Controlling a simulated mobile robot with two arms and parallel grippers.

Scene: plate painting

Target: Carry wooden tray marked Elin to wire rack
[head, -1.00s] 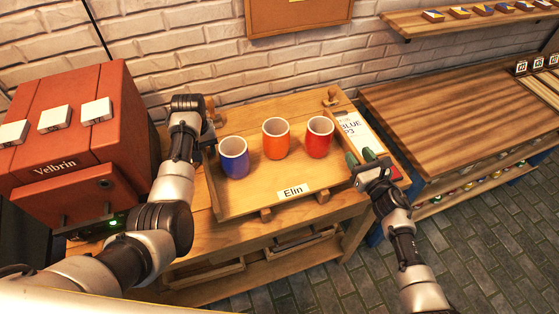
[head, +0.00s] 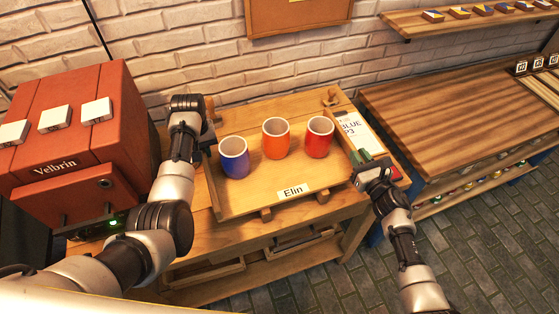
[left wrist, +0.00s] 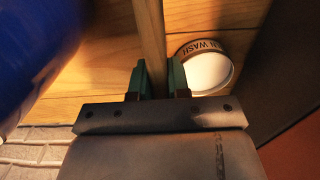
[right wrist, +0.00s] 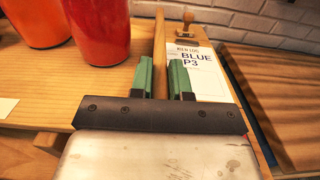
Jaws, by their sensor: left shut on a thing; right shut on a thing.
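The wooden tray marked Elin (head: 255,192) sits on a wooden workbench. It carries a blue cup (head: 233,158), an orange cup (head: 276,138) and a red cup (head: 319,137), all upright. My left gripper (head: 211,143) is shut on the tray's left side wall, which shows between its fingers in the left wrist view (left wrist: 150,45). My right gripper (head: 362,162) is shut on the right side wall, seen between its fingers in the right wrist view (right wrist: 159,50). I see no wire rack in these views.
A red-brown Velbrin machine (head: 70,140) stands close on the left. A card reading BLUE P3 (right wrist: 197,70) lies just right of the tray. A round container (left wrist: 207,68) marked WASH is beside the left wall. Another wooden table (head: 450,110) on the right has a largely clear top.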

